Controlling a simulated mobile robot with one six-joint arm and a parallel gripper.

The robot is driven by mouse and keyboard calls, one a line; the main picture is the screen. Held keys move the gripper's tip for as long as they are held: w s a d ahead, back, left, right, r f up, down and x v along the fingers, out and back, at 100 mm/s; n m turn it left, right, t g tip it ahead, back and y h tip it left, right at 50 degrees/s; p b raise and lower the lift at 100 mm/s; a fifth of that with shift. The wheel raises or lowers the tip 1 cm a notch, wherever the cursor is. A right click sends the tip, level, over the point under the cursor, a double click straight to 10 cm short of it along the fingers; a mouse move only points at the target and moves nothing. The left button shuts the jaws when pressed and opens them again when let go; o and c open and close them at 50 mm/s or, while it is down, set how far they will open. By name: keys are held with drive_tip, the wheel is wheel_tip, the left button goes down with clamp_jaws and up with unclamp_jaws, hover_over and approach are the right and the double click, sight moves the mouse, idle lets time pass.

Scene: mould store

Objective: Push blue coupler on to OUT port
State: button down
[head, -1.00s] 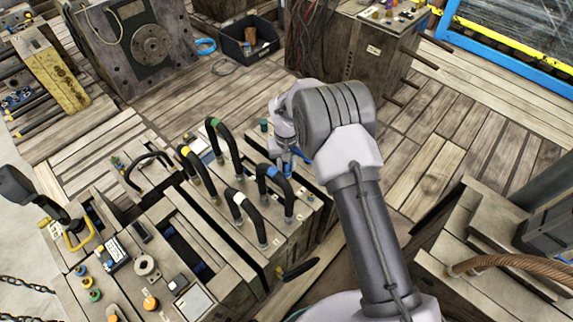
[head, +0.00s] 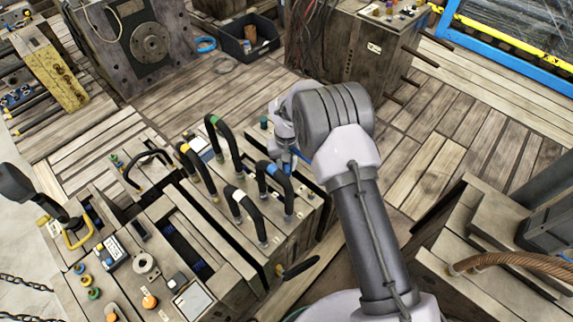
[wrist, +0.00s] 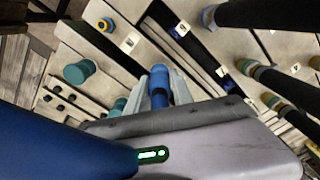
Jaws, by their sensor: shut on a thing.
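The blue coupler (wrist: 158,86) is a short cylinder held between the two pale fingers of my gripper (wrist: 160,92) in the wrist view. My gripper also shows in the head view (head: 287,158), pointing down at the right end of the row of hoses on the mould block (head: 290,225). A bit of blue shows beside its fingers there. The coupler's lower end and whatever lies under it are hidden by my fingers and hand.
Black looped hoses with blue (head: 272,168), white (head: 238,197), green (head: 214,120) and yellow (head: 184,148) bands stand close left of my gripper. Teal caps (wrist: 79,72) sit near it in the wrist view. Plank floor (head: 420,165) is open to the right.

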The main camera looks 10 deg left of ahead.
drive_tip(key=shift+f, duration=0.45)
idle(1.1)
drive_tip(key=c, duration=1)
unclamp_jaws()
drive_tip(key=shift+c, duration=0.2)
wheel_tip(320, 180, up, 17)
drive_tip(key=p, duration=0.7)
drive_tip(key=shift+r, duration=0.2)
